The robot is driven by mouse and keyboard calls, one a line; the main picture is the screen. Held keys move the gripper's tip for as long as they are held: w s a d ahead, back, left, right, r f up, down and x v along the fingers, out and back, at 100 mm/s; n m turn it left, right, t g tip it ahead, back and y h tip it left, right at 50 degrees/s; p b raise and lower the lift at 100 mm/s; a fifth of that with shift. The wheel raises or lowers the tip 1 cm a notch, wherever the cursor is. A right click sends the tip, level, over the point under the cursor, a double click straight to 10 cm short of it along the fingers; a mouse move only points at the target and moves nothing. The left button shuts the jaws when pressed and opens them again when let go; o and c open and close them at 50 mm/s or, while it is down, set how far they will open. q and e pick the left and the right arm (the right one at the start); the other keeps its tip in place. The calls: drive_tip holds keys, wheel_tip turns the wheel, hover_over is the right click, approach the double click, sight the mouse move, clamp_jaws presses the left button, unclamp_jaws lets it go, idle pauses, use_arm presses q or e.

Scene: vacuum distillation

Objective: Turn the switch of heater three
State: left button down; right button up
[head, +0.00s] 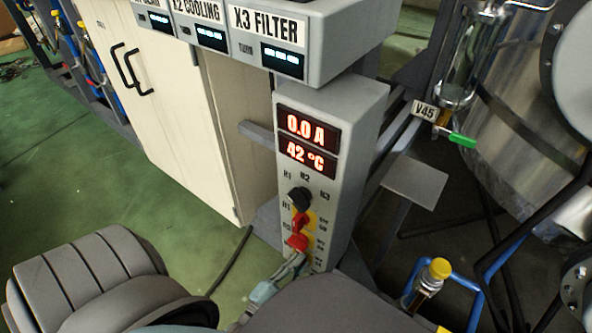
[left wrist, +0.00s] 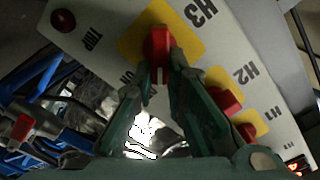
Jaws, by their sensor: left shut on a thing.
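The switch of heater three (left wrist: 156,44) is a red knob on a yellow plate beside the label H3, in the left wrist view. My left gripper (left wrist: 160,68) has its two green fingers on either side of this knob and is shut on it. In the head view my left gripper (head: 291,266) is at the lower part of the grey control panel (head: 350,135), where it hides the H3 switch. The red H2 switch (left wrist: 225,101) and the H1 switch (left wrist: 247,132) are beside it in the wrist view. My right gripper is not in view.
The panel displays (head: 307,140) read 0.0 A and 42 °C. A black selector knob (head: 299,197) sits above the red switches. A dark red button (left wrist: 63,20) labelled TRIP is near H3.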

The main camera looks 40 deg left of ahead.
use_arm(q)
drive_tip(key=m, duration=0.2)
drive_tip(key=f+m, duration=0.1)
drive_tip(key=m, duration=0.2)
drive_tip(key=shift+d, duration=0.2)
drive_tip(key=m, duration=0.2)
drive_tip(key=shift+f+m, duration=0.1)
drive_tip(key=shift+m, duration=0.2)
drive_tip(key=shift+f+m, duration=0.1)
drive_tip(key=shift+m, duration=0.6)
drive_tip(key=c, duration=1.6)
unclamp_jaws()
drive_tip(key=shift+s, duration=0.35)
drive_tip(key=s, duration=1.1)
drive_tip(key=shift+s+d, duration=0.2)
